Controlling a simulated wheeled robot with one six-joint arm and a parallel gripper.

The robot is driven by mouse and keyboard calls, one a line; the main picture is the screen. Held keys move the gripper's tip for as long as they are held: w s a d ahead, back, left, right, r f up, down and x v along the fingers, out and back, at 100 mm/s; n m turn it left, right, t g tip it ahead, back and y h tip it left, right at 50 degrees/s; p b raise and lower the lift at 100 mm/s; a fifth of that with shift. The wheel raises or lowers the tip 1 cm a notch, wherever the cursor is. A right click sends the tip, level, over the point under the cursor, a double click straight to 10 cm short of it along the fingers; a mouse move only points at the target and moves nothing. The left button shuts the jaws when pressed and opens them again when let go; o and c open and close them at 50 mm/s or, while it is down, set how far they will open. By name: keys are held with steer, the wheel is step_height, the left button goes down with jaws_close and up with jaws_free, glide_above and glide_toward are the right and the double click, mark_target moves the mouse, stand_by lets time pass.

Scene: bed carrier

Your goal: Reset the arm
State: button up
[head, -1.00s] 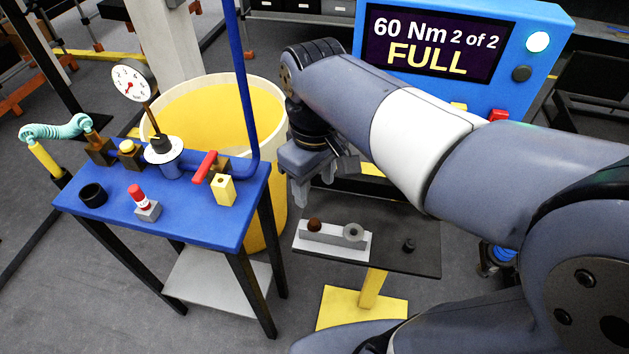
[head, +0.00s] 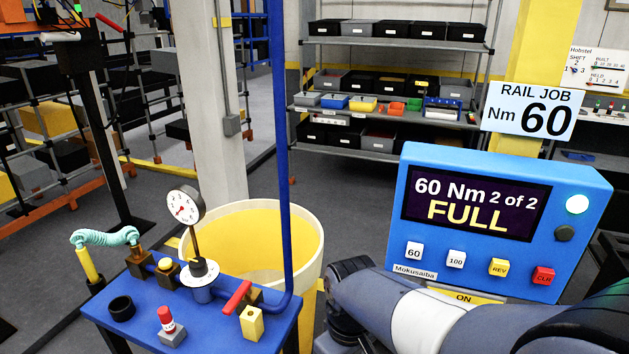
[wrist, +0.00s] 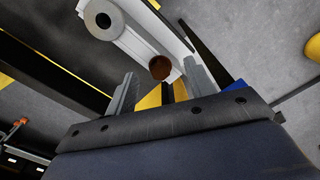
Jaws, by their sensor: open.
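My arm (head: 420,318) shows at the bottom right of the head view, and its gripper end is cut off by the lower edge. In the wrist view my gripper (wrist: 158,72) has its two grey fingers apart with nothing held between them. Beyond the fingers lies a pale block (wrist: 135,42) carrying a brown round piece (wrist: 160,67) and a grey ring (wrist: 103,18). The brown piece appears between the fingertips in the picture; the distance to it is hard to judge.
A blue console (head: 590,215) reads "60 Nm 2 of 2 FULL", with a lit round lamp (head: 577,205). A blue bench (head: 140,318) with a gauge (head: 185,205) and vertical pipe stands left. A yellow-lined bin (head: 312,268) is behind it. Shelves (head: 395,42) stand at the back.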

stand_by(0.4)
steer(key=shift+f+b, duration=0.6)
steer(key=shift+f, duration=0.05)
step_height(320, 180, up, 11)
steer(key=p, duration=0.1)
step_height(320, 180, down, 10)
steer(key=shift+f+b, duration=0.2)
steer(key=shift+b, duration=0.2)
steer(key=shift+r+p, duration=0.3)
steer(key=shift+p, duration=0.25)
step_height(320, 180, up, 4)
steer(key=p, duration=0.3)
steer(key=shift+r, duration=0.15)
steer(key=shift+f+b, duration=0.2)
steer(key=shift+b, duration=0.15)
steer(key=shift+r, duration=0.1)
